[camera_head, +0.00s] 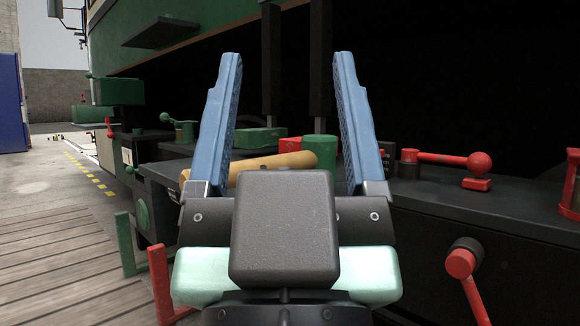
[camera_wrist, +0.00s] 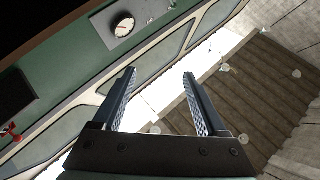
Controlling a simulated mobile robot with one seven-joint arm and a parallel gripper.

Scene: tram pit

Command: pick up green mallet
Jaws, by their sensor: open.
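A green mallet shows in the camera_head view beyond my gripper. Its tan wooden handle (camera_head: 270,164) lies across the dark ledge, and a green cylindrical part (camera_head: 320,149) at its right end looks like the head. My gripper (camera_head: 287,62) is open and empty, its two blue fingers pointing up and apart in front of the mallet. The gripper body hides the lower part of that area. In the camera_wrist view the open fingers (camera_wrist: 159,74) have nothing between them, and the mallet does not show there.
A red-handled lever (camera_head: 445,159) stands on the dark ledge (camera_head: 480,205) at right. A green block (camera_head: 258,137) lies behind the handle. Wooden planks (camera_head: 60,255) cover the left floor. A red post (camera_head: 160,280) rises near my gripper. The camera_wrist view shows a round dial (camera_wrist: 123,25).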

